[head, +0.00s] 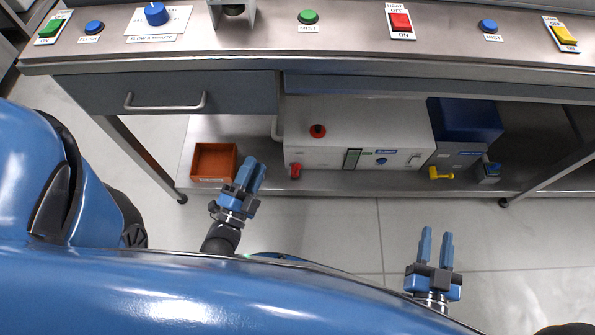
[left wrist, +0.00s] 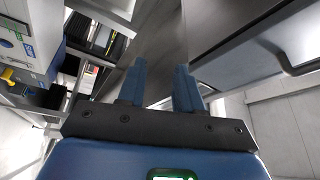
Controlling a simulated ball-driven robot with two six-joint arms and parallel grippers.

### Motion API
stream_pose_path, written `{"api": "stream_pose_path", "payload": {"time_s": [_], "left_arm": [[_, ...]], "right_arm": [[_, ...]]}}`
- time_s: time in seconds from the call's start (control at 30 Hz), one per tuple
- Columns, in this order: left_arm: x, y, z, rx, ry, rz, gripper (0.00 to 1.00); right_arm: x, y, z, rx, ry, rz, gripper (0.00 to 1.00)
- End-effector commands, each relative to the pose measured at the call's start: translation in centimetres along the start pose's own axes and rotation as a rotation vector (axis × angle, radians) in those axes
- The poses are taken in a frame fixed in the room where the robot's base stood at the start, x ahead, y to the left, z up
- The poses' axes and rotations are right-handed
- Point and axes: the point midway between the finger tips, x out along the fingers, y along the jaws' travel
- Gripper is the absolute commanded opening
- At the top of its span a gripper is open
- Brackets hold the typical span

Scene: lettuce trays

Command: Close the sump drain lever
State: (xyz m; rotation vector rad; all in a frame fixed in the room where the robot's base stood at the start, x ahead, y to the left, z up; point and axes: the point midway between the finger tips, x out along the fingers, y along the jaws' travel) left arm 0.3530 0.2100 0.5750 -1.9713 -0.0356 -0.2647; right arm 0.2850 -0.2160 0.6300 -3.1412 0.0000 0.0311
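A red lever (head: 295,170) sits low on the left front of the white sump unit (head: 330,152) on the lower shelf. A yellow lever (head: 440,174) sits low on the blue unit to its right. I cannot read which one is labelled as the drain. My left gripper (head: 254,172) is open and empty, in front of the shelf and left of the red lever in the picture, apart from it. In the left wrist view its two fingers (left wrist: 160,78) stand apart with nothing between them. My right gripper (head: 436,244) is open and empty over the floor, below the yellow lever in the picture.
An orange bin (head: 214,161) stands on the shelf (head: 345,182), close to my left gripper. A drawer with a handle (head: 165,102) and the bench top (head: 270,50) with its buttons overhang the shelf. The floor (head: 335,225) in front is clear.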

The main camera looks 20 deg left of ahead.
Motion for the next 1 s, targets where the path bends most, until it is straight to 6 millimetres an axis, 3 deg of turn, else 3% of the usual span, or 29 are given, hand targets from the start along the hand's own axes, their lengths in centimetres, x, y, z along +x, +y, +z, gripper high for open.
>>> {"api": "stream_pose_path", "payload": {"time_s": [0.03,0.2,0.4,0.5,0.7,1.0], "left_arm": [[0.6,3.6,1.7,0.153,0.032,-0.007,0.35],[3.0,13.1,5.5,0.778,0.209,-0.019,0.35],[4.5,22.0,10.3,1.369,0.435,-0.074,0.35],[4.5,25.1,12.3,1.569,0.539,-0.11,0.35],[4.4,28.2,14.6,1.785,0.672,-0.171,0.35],[5.7,29.4,14.1,1.829,0.708,-0.191,0.35]], "right_arm": [[0.1,0.0,2.8,0.0,0.0,0.0,0.35],[0.2,0.0,8.1,0.0,0.0,0.0,0.35],[0.3,0.0,13.3,0.0,0.0,0.0,0.35],[0.3,0.0,15.0,0.0,0.0,0.0,0.35],[0.3,0.0,16.7,0.0,0.0,0.0,0.35],[0.4,0.0,17.3,0.0,0.0,0.0,0.35]]}}
